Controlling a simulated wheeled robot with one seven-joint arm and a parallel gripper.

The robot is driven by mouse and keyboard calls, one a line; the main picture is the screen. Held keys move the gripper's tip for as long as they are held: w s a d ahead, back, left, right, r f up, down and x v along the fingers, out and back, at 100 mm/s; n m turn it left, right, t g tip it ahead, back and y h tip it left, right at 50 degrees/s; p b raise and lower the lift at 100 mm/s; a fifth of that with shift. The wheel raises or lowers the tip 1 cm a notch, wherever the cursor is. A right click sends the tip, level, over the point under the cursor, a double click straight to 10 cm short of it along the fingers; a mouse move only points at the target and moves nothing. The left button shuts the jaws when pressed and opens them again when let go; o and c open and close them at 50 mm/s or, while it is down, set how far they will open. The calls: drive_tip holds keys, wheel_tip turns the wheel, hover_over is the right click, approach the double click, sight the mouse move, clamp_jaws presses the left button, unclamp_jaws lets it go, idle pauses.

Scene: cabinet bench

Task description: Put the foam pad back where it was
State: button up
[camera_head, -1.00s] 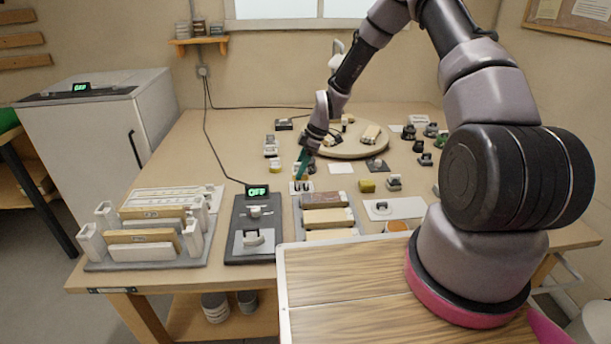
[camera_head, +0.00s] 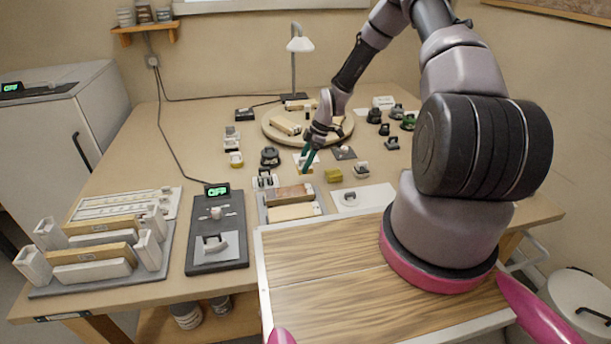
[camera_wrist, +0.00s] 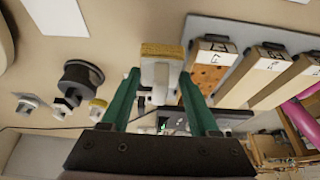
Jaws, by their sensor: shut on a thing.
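My gripper (camera_head: 309,158) is over the middle of the bench, with its green fingers pointing down. In the wrist view my gripper (camera_wrist: 162,78) is shut on a small pale block with a yellow-tan end face, which I take to be the foam pad (camera_wrist: 162,49). The pad sits between the fingertips and appears clear of the blocks beside it. In the head view the pad is too small and too covered by the fingers to make out well. I cannot tell its height above the bench.
A tray (camera_head: 262,212) with long blocks lies in front of my gripper. A yellow block (camera_head: 333,175) is close on the right, a black round fixture (camera_head: 270,157) on the left. A round turntable (camera_head: 272,132) stands behind. A switch panel (camera_head: 217,262) and slotted rack (camera_head: 45,291) are front left.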

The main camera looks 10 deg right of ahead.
drive_tip(key=shift+f, duration=2.6)
drive_tip(key=o, duration=0.9)
drive_tip(key=shift+f, duration=0.15)
